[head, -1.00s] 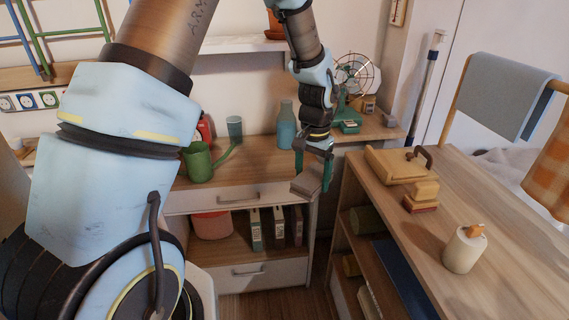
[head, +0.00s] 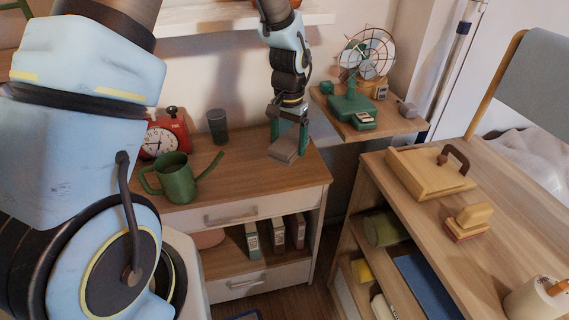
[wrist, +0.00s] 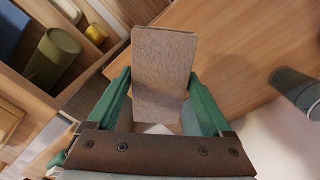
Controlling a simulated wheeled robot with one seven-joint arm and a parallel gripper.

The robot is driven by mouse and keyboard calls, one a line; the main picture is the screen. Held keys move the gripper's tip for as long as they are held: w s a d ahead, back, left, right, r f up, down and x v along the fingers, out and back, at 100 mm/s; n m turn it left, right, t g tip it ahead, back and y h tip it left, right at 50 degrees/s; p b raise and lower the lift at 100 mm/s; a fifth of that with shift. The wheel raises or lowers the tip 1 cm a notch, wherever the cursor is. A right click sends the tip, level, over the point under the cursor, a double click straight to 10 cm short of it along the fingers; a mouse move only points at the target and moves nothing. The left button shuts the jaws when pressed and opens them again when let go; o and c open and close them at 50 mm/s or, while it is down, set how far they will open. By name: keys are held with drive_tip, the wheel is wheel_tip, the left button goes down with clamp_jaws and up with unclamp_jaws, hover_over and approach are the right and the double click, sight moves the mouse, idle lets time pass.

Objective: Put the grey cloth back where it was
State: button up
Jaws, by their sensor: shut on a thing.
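My gripper (head: 290,132) is shut on a grey folded cloth (head: 284,152), a flat rectangular piece hanging below the fingers. In the head view the cloth is at the right part of the dresser top (head: 240,172); I cannot tell whether it touches the wood. In the wrist view the cloth (wrist: 163,65) sits between the two green fingers of my gripper (wrist: 162,90), with the wooden top beneath and beside it.
A green watering can (head: 177,182), red clock (head: 165,135) and dark cup (head: 217,127) stand left on the dresser. A green fan (head: 352,105) stands on the shelf at right. A bench (head: 505,190) holds a wooden box (head: 425,172).

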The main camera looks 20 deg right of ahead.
sight(288, 141)
wheel_tip(288, 141, down, 9)
drive_tip(key=shift+r+p, duration=0.2)
drive_tip(key=shift+p, duration=0.75)
drive_tip(key=shift+f, duration=0.1)
drive_tip(key=o, duration=1.1)
wheel_tip(288, 141, up, 12)
drive_tip(key=b, duration=0.3)
drive_tip(key=w+a+r+n, duration=0.1)
drive_tip(key=a+r+n, duration=0.1)
drive_tip(key=a, duration=0.5)
drive_tip(key=w+a+r+n, duration=0.1)
drive_tip(key=a+r+n, duration=0.15)
drive_tip(key=a, duration=0.45)
drive_tip(key=s+a+r+n, duration=0.1)
drive_tip(key=s+a, duration=0.1)
drive_tip(key=a, duration=0.3)
drive_tip(key=s+a+r+n+t, duration=0.1)
drive_tip(key=s+a+n, duration=0.1)
drive_tip(key=a, duration=0.3)
drive_tip(key=s+a+r+n, duration=0.1)
drive_tip(key=s+a, duration=0.1)
drive_tip(key=a, duration=0.4)
drive_tip(key=shift+r+n+t, duration=0.2)
drive_tip(key=shift+n+t, duration=0.1)
drive_tip(key=shift+n, duration=0.05)
